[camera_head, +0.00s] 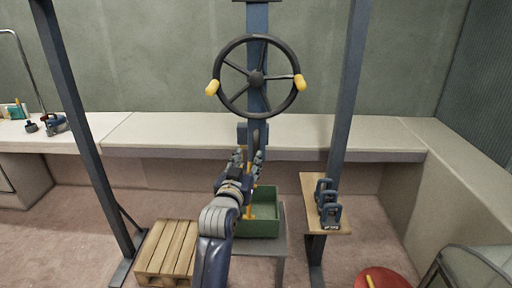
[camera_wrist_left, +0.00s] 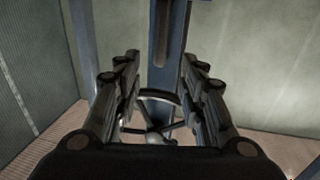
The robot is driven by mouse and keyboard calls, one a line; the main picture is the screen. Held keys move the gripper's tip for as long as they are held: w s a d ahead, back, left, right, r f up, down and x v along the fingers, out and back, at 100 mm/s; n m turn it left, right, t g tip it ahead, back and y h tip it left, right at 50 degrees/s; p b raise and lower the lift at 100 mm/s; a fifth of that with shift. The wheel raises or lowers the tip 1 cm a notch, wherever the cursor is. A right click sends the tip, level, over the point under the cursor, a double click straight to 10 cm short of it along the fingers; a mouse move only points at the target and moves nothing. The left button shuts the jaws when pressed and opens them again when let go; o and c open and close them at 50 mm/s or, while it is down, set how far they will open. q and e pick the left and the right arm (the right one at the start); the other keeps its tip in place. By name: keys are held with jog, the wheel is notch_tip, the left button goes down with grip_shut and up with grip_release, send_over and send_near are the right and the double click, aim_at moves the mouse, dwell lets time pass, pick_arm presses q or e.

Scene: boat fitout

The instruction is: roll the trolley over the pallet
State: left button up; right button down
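A wooden pallet (camera_head: 168,250) lies on the floor at the lower left. A blue upright (camera_head: 257,17) with a dark piece at the picture's top edge carries a black handwheel (camera_head: 257,77) with two yellow knobs. I cannot clearly make out which part is the trolley; its upper end is cut off. My left gripper (camera_head: 250,160) is below the wheel, in front of the upright, right of the pallet. In the left wrist view its two fingers (camera_wrist_left: 160,100) are apart, with the blue upright (camera_wrist_left: 168,70) and a dark bar beyond them. My right gripper is not in view.
A green bin (camera_head: 262,222) stands on a grey stand under my left gripper. Blue posts (camera_head: 85,120) and (camera_head: 345,100) flank it. A small wooden shelf (camera_head: 312,190) holds dark blue shackle-like parts. A red round object (camera_head: 380,279) is at lower right. A long bench (camera_head: 200,130) runs behind.

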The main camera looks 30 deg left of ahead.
aim_at(255, 145)
pick_arm(q)
jog(key=p+x, duration=0.1)
jog(key=x, duration=0.9)
jog(key=shift+w+a+f+p, duration=0.1)
jog(key=shift+w+a+p, duration=0.05)
jog(key=shift+w+p, duration=0.2)
grip_shut()
